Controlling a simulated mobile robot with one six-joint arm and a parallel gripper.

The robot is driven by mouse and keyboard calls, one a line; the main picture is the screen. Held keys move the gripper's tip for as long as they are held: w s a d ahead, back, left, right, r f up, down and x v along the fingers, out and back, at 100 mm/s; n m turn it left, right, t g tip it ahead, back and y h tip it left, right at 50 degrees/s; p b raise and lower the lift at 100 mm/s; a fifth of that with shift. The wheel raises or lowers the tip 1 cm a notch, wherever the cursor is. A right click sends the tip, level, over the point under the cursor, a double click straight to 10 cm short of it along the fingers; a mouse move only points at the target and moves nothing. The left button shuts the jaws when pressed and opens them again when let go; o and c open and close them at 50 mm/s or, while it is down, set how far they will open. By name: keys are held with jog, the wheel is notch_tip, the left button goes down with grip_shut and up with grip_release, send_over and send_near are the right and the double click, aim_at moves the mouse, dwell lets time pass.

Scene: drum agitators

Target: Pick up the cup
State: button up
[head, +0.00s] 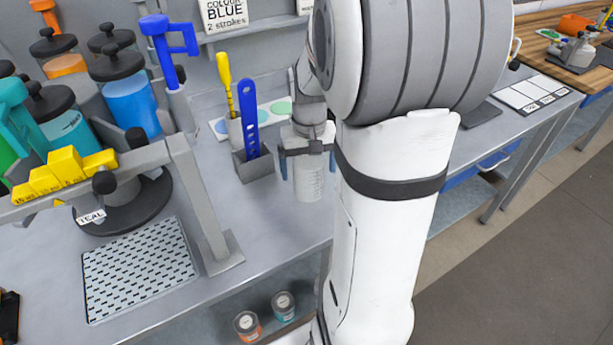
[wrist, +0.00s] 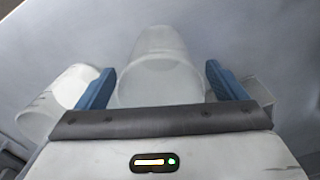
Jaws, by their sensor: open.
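A translucent whitish cup (head: 309,186) with faint markings stands upright on the grey bench near its front edge. It also shows in the wrist view as a pale cup (wrist: 158,50) in the middle, between the two blue fingers. My gripper (head: 308,168) points down over the cup, with one finger on each side of it. The gripper (wrist: 160,82) is open, with a visible gap between the cup and each finger in the wrist view. The cup's upper part is partly hidden by the gripper in the head view.
A grey holder (head: 253,172) with a blue spatula (head: 249,118) stands close left of the cup. A white pot with a yellow-handled tool (head: 225,78) is behind it. Another white container (wrist: 62,100) sits left in the wrist view. Lidded drums (head: 128,95) and a grate (head: 140,270) are left.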

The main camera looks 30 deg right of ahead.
notch_tip(320, 180, down, 2)
jog(key=shift+f, duration=0.25)
jog(key=shift+c, duration=0.5)
jog(key=c, duration=0.9)
